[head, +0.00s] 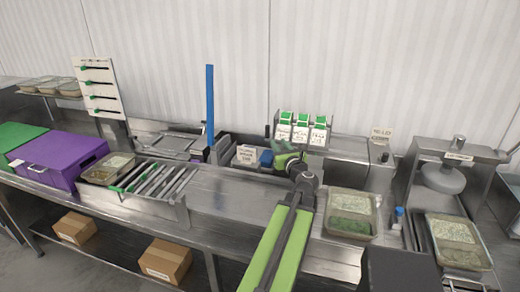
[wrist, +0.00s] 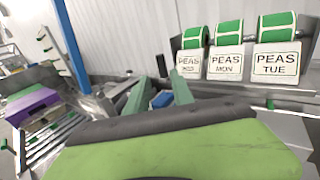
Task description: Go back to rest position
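My gripper (head: 287,153) is raised over the back of the steel counter (head: 225,200), in front of the label rolls. In the wrist view, its two green fingers (wrist: 160,88) stand apart with nothing held between them. A blue object (wrist: 162,100) shows beyond the gap; it also appears on the counter in the head view (head: 266,158). My green arm reaches in from the bottom of the head view.
Label rolls with PEAS cards (wrist: 226,62) stand close ahead. Trays of food (head: 350,226) are right of my arm, beside a press-like machine (head: 443,178). A slatted rack (head: 160,183), a purple box (head: 62,160) and a tall blue post (head: 210,105) are left.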

